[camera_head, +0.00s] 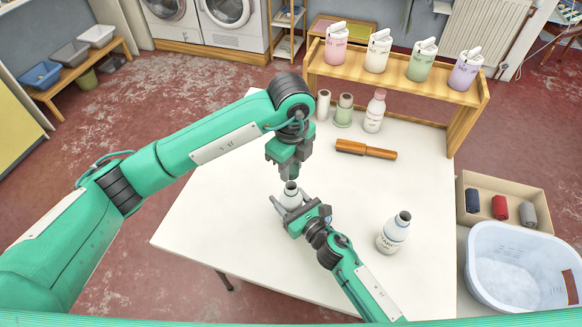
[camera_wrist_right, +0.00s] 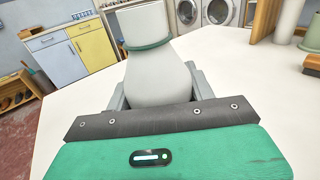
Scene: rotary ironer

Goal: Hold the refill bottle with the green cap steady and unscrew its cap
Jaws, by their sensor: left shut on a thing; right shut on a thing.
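The refill bottle (camera_head: 291,196) is pale and stands upright over the white table. My right gripper (camera_head: 293,207) is shut around its body.
A brown-handled tool (camera_head: 366,150), a pink-capped bottle (camera_head: 375,110) and a green bottle (camera_head: 343,110) are at the back by a wooden shelf (camera_head: 450,97). A white basin (camera_head: 480,285) stands beyond the right edge. The left table is clear.

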